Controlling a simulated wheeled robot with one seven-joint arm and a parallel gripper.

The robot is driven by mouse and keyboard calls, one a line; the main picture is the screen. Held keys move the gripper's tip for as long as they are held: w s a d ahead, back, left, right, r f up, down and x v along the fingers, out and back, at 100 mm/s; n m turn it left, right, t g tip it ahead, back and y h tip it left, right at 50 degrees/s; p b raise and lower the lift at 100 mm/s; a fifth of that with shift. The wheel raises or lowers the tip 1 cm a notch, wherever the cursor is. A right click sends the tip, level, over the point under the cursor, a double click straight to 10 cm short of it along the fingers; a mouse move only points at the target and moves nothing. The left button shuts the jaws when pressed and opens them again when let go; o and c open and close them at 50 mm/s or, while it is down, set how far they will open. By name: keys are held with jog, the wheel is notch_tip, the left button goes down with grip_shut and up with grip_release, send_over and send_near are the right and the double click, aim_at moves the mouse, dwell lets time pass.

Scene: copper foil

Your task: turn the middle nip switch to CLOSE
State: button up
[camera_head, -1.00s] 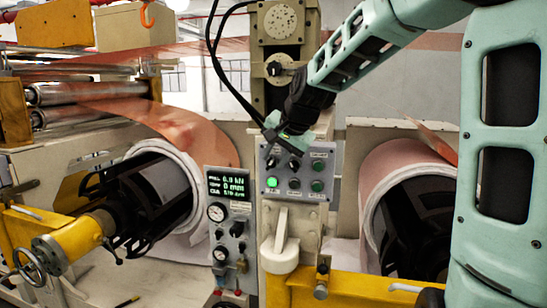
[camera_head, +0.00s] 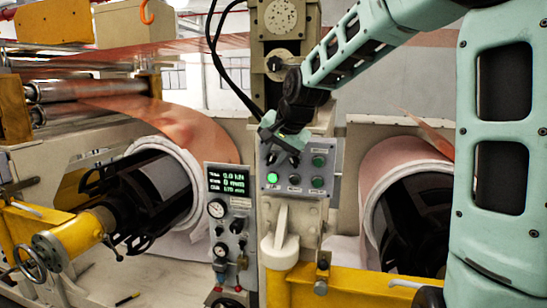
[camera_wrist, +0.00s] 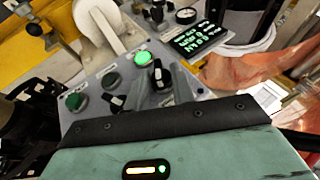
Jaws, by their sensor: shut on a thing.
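The grey control panel (camera_head: 329,188) stands at the middle of the head view. It carries black selector switches and green buttons; its small labels are unreadable. My gripper (camera_head: 284,150) reaches the panel's top left from above. In the wrist view, my gripper (camera_wrist: 163,82) is shut around a black selector switch (camera_wrist: 158,73), next to the brightly lit green button (camera_wrist: 144,58). A second black and white selector (camera_wrist: 118,102) is beside it, apart from the fingers. The held switch's pointer is partly hidden, and I cannot tell which label it faces.
The lit green button also shows in the head view (camera_head: 273,178). A display (camera_head: 228,181) with gauges and knobs below it stands left of the panel. A white lever (camera_head: 281,240) sticks out beneath the panel. Rolls of copper foil (camera_head: 401,160) flank it. Black cables hang close above.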

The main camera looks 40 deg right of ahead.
jog(key=shift+w+a+n+g+h+b, duration=0.25)
jog(key=shift+g+h+b, duration=0.35)
jog(key=shift+g+b, duration=0.35)
jog(key=shift+w+a+r+n+g+h, duration=0.1)
jog(key=shift+r+n+g+h, duration=0.1)
jog(key=shift+g+h, duration=0.35)
jog(key=shift+w+a+r+n+g+h, duration=0.1)
jog(key=shift+n+g+h, duration=0.05)
jog(key=shift+g+h, duration=0.4)
jog(key=g+h+p, duration=0.1)
jog(key=g+p, duration=0.1)
jog(key=shift+w+n+g+h, duration=0.2)
jog(key=shift+n+g+h, duration=0.15)
jog(key=shift+n+h, duration=0.05)
jog(key=shift+w+a+f+g+h+p, duration=0.1)
jog(key=shift+f+g+h+p, duration=0.05)
jog(key=shift+g+h+p, duration=0.5)
jog(key=shift+g+h, duration=0.25)
jog(key=shift+g, duration=0.1)
jog(key=o, duration=0.6)
jog(key=shift+f, duration=0.1)
